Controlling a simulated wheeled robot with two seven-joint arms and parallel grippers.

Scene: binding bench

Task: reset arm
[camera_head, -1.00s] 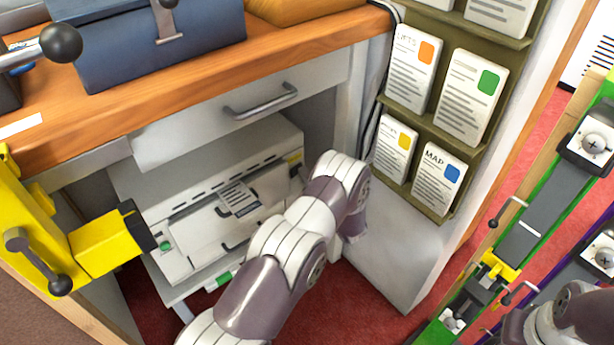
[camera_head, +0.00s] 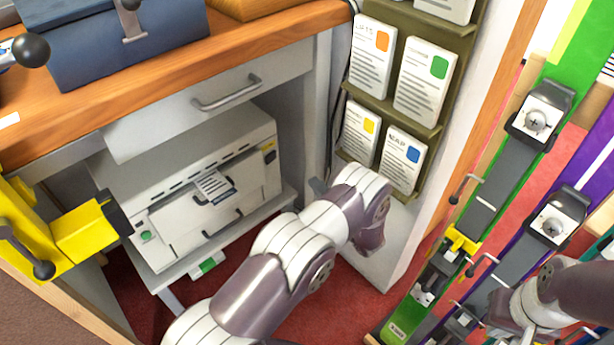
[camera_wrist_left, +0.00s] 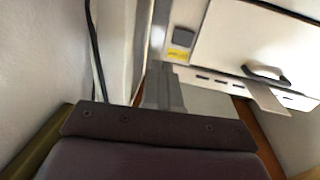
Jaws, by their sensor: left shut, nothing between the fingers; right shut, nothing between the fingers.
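My left arm (camera_head: 290,250) comes in from the bottom of the head view and bends at a white and purple joint in front of the printer's right side. In the left wrist view my left gripper (camera_wrist_left: 163,88) shows as grey fingers beyond the dark wrist housing, shut and empty, pointing toward the printer. In the head view it is mostly hidden behind the arm. Part of my right arm (camera_head: 585,292) shows at the lower right, over the green and purple rails. I cannot make out its gripper.
A white printer (camera_head: 215,200) stands on a shelf under the wooden bench (camera_head: 190,65); it also shows in the left wrist view (camera_wrist_left: 250,50). A drawer (camera_head: 225,105) is above it. A leaflet rack (camera_head: 400,110) hangs close behind my left arm. A yellow clamp (camera_head: 80,230) is at left.

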